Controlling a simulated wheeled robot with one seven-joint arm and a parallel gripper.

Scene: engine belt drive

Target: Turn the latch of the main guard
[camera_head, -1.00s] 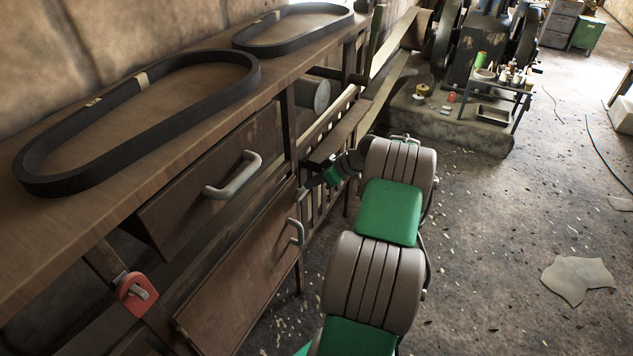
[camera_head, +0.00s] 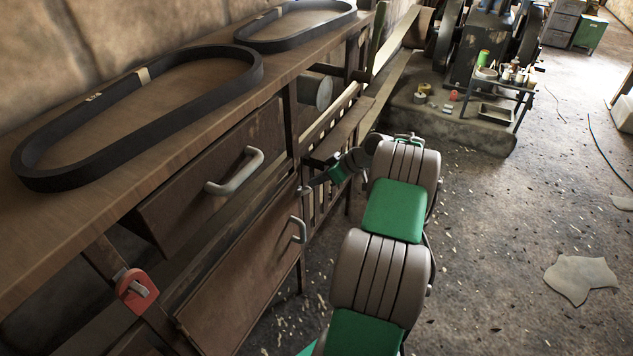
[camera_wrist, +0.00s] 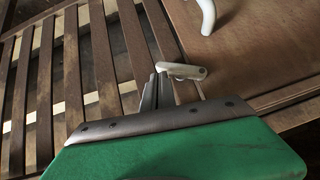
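The slatted main guard (camera_wrist: 72,70), made of brown wooden or rusty bars, fills the left of the wrist view. In the head view the slatted guard (camera_head: 330,165) stands beyond the cabinet. The latch (camera_wrist: 182,71) is a small pale lever with a pivot hole, lying nearly level by the guard's right edge. My gripper (camera_wrist: 158,78) points at it, its two narrow dark fingers close together. The fingertips are at the latch's left end; whether they touch it is unclear.
A cabinet door (camera_head: 245,270) with a pale handle (camera_head: 298,230) is beside the guard; the handle also shows in the wrist view (camera_wrist: 207,14). A drawer handle (camera_head: 236,173) juts out above. Black belts (camera_head: 60,180) lie on the bench. The floor at right is largely open.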

